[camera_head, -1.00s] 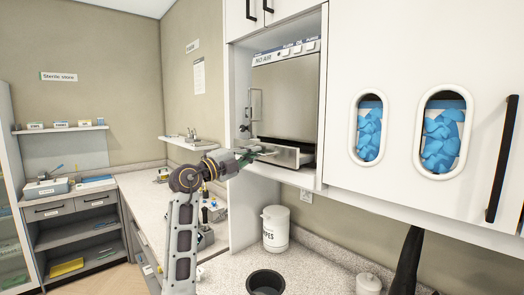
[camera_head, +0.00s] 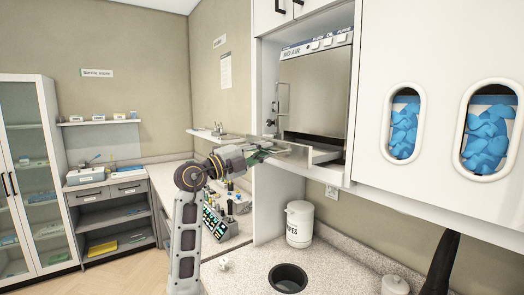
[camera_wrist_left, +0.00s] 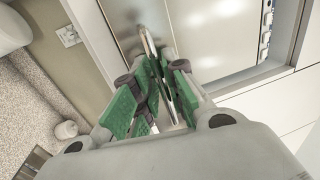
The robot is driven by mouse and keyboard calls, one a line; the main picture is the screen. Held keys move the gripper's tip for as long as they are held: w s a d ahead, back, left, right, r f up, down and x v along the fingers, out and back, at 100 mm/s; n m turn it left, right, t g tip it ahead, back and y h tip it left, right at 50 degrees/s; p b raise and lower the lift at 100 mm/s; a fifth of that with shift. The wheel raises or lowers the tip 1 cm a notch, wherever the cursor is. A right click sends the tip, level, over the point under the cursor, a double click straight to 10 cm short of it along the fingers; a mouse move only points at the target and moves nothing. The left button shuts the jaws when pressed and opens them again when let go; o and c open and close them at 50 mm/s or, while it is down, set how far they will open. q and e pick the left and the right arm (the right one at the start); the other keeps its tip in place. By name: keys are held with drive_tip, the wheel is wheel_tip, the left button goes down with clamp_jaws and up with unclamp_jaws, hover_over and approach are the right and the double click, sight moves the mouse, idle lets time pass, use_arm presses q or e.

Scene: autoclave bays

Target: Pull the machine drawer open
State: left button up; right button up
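The machine (camera_head: 315,95) labelled "NO AIR" sits in the cabinet bay, with its metal drawer (camera_head: 292,153) low at its front. The drawer stands out from the machine, and a light strip of its inside shows behind the front. My left gripper (camera_head: 262,154) is at the left end of the drawer front. In the left wrist view the green-padded fingers (camera_wrist_left: 164,85) lie close on both sides of the thin metal handle (camera_wrist_left: 149,45). They appear shut on it, though the fingertips are partly hidden. My right gripper is out of view.
A white lidded bin (camera_head: 299,225) stands on the speckled counter below the machine, near a round dark opening (camera_head: 288,278). White cabinet doors with blue-filled oval windows (camera_head: 404,128) are at right. A bottle rack (camera_head: 217,222) stands behind my left arm.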

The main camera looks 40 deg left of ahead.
use_arm(q)
drive_tip(key=shift+s, duration=0.1)
idle(0.3)
drive_tip(key=v, duration=1.1)
drive_tip(key=shift+s+a, duration=0.2)
drive_tip(key=shift+s, duration=0.15)
drive_tip(key=shift+f, duration=0.1)
idle(0.5)
